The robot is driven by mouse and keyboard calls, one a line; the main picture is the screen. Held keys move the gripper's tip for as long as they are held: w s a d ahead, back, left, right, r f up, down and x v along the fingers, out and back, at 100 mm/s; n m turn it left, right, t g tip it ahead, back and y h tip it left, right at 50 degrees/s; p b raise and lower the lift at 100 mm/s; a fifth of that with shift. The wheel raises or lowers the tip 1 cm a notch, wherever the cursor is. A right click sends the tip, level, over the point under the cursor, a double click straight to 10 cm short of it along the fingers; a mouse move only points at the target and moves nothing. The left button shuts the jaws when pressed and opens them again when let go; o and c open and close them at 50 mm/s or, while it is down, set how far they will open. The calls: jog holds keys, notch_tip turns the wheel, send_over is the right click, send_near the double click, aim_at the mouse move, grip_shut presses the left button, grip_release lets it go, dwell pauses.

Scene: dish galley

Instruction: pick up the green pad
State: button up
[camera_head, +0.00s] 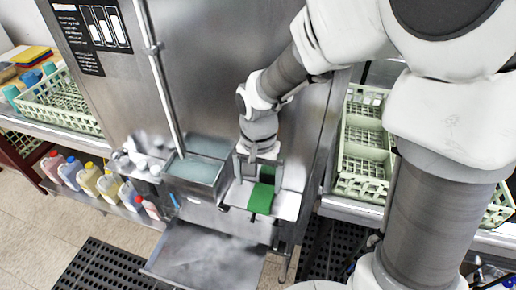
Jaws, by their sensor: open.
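The green pad (261,198) lies on a small white shelf (287,207) on the front of the steel machine, its front end reaching the shelf's front edge. My gripper (258,180) is over the back part of the pad, pointing down, with its fingers apart on either side of it. The gripper hides some of the pad's rear. I cannot tell whether the fingers touch the pad or the shelf.
A steel basin (196,172) adjoins the shelf on the left, with a vertical pipe (158,75) above it. Green racks stand at left (62,104) and right (362,150). Several bottles (88,180) line the lower left shelf. A steel tray (205,258) juts out below.

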aim_at(260, 200)
jog(key=shift+d+f, duration=0.15)
jog(key=shift+f, duration=1.8)
jog(key=shift+d+f, duration=0.1)
jog(key=shift+f, duration=1.8)
jog(key=c, duration=1.4)
jog(key=shift+r, duration=0.5)
notch_tip(260, 200, up, 4)
jog(key=shift+f, duration=0.25)
jog(key=s+d+r, duration=0.2)
jog(key=d, duration=0.1)
jog(key=s+d+r, duration=0.2)
jog(key=d, duration=0.1)
jog(key=s+d+r+p, duration=0.1)
jog(key=s+d+r, duration=0.1)
jog(key=d, duration=0.1)
jog(key=shift+s+d+r, duration=0.15)
jog(key=shift+d+r, duration=0.15)
jog(key=shift+d, duration=0.1)
